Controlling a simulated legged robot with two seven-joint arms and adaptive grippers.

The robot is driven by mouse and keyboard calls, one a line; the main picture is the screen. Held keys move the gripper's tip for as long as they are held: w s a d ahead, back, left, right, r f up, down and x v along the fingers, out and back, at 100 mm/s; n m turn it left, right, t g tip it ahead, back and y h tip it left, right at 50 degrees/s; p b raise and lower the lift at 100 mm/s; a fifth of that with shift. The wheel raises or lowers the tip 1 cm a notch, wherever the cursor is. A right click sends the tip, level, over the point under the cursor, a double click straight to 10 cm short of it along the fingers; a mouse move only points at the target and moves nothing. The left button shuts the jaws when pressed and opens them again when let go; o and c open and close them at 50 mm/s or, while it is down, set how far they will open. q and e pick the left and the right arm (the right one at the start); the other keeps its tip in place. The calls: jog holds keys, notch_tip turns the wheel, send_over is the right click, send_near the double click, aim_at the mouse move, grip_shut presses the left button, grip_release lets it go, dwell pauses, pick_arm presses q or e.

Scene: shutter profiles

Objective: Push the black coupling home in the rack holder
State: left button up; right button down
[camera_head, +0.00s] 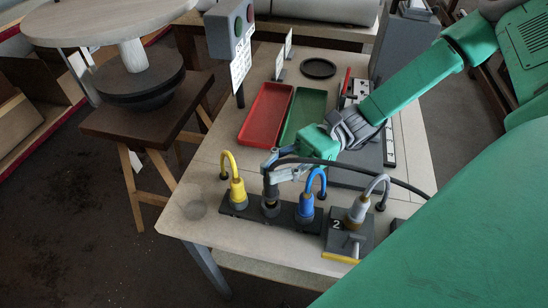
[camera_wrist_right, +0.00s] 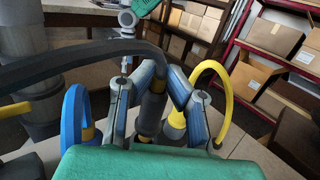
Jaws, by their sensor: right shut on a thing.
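The black coupling (camera_head: 270,188) stands upright at the rack holder (camera_head: 253,211), between the yellow coupling (camera_head: 238,192) and the blue coupling (camera_head: 307,206). Its lower end meets the holder, but I cannot tell how deep it sits. My right gripper (camera_head: 271,174) is shut on the black coupling near its top. In the right wrist view the black coupling (camera_wrist_right: 152,108) is between the fingers of the right gripper (camera_wrist_right: 157,112), and its black cable (camera_wrist_right: 70,62) arches away to the left. My left gripper is not in view.
A red tray (camera_head: 266,112) and a green tray (camera_head: 303,112) lie behind. A post with buttons (camera_head: 232,30) stands at the table's left edge.

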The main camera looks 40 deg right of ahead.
jog(key=shift+f+b, duration=1.2)
jog(key=shift+f, duration=0.3)
jog(key=c, duration=1.6)
grip_release()
jog(key=shift+o, duration=0.2)
jog(key=d, duration=1.2)
jog(key=shift+w+f, duration=0.15)
jog(key=shift+f, duration=0.25)
